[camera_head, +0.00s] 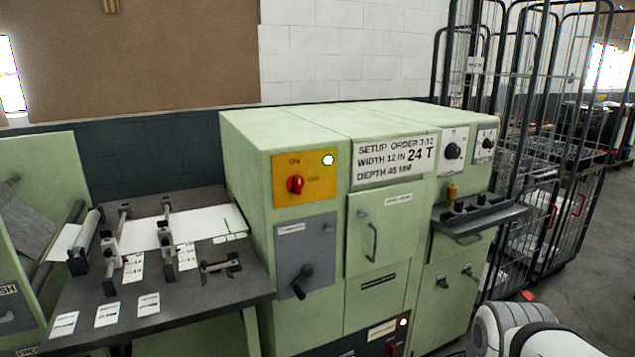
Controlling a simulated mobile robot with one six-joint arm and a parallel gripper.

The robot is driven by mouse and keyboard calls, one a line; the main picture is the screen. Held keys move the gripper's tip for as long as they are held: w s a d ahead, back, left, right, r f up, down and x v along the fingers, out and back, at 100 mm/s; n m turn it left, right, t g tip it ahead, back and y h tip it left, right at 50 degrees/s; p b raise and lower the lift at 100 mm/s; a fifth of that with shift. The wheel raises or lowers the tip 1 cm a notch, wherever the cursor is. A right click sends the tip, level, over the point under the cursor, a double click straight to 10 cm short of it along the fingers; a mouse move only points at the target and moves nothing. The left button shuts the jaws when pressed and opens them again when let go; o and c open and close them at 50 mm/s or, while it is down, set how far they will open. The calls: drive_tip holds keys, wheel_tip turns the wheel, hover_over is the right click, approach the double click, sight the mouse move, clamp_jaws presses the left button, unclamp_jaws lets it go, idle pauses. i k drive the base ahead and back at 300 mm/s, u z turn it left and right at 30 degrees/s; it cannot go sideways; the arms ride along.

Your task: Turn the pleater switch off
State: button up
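The pleater is a pale green machine (240,150) in the middle of the camera_head view. Its switch is a red rotary knob (295,184) on a yellow plate (318,193) at the upper left of the front face. Small ON and OFF lettering sits above and to the right of the knob. A green lamp (328,160) on the same plate is lit. The knob's exact pointing direction is too small to tell. A white, rounded part of my arm shows at the lower right, well away from the switch. My gripper is not in view.
A grey panel with a black crank (302,282) lies below the switch. A control shelf (478,218) juts out at the right. A feed table (190,305) with paper and guides extends left. Wire cage trolleys (545,150) stand behind right. Open floor shows at far right.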

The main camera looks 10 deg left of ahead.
sight(295, 184)
drive_tip(key=i, duration=1)
drive_tip(key=u, duration=0.05)
